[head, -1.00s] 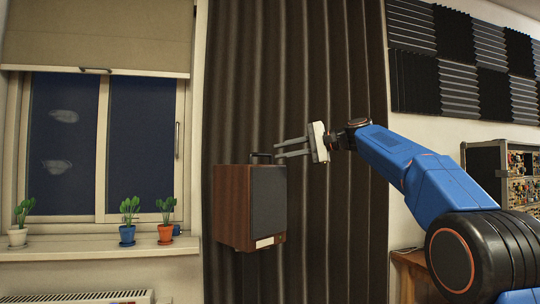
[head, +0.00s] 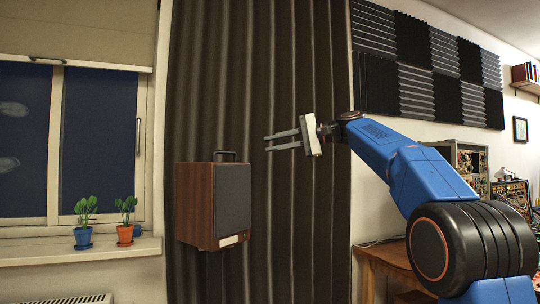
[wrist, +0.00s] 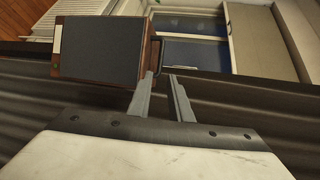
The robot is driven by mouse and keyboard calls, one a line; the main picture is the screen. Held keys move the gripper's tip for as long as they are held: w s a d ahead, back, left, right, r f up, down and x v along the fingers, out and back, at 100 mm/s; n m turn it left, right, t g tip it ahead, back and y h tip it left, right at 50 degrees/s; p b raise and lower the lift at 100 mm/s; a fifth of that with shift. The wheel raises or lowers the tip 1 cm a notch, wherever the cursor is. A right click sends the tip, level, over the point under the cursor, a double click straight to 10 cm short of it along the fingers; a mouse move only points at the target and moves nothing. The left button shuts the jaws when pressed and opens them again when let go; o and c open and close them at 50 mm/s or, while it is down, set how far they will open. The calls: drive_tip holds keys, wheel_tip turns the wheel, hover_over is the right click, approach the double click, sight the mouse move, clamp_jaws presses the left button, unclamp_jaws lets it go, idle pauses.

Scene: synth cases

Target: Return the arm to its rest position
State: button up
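My gripper (head: 266,144) is at the end of my blue arm, raised in front of a dark curtain. Its two grey fingers point left in the head view and stand apart with nothing between them. The fingers also show in the wrist view (wrist: 160,76), with a gap between the tips. A wooden speaker (head: 213,205) with a dark front and a top handle (head: 225,156) is left of and below the fingertips. The speaker also shows in the wrist view (wrist: 100,48), at upper left, beside the fingers.
Two potted plants, blue-potted (head: 83,237) and orange-potted (head: 125,234), stand on the windowsill (head: 110,252) at left. A wooden table (head: 385,255) and electronics rack (head: 467,160) are behind my arm at right.

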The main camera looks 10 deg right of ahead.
drive_tip(key=s+d+f+n+h, duration=0.1)
drive_tip(key=s+d+f+h, duration=0.4)
drive_tip(key=s+f, duration=1.1)
drive_tip(key=s+d+f+n+h, duration=0.2)
drive_tip(key=s+d+f+h, duration=0.3)
drive_tip(key=s+f, duration=1.1)
drive_tip(key=s+d+f+n+g+h, duration=0.1)
drive_tip(key=s+d+f+h, duration=0.4)
drive_tip(key=s+f, duration=1.1)
wheel_tip(320, 180, down, 8)
drive_tip(key=shift+d+f+n, duration=0.1)
drive_tip(key=shift+d+n, duration=0.5)
drive_tip(key=shift+d, duration=0.55)
drive_tip(key=shift+s+d, duration=0.1)
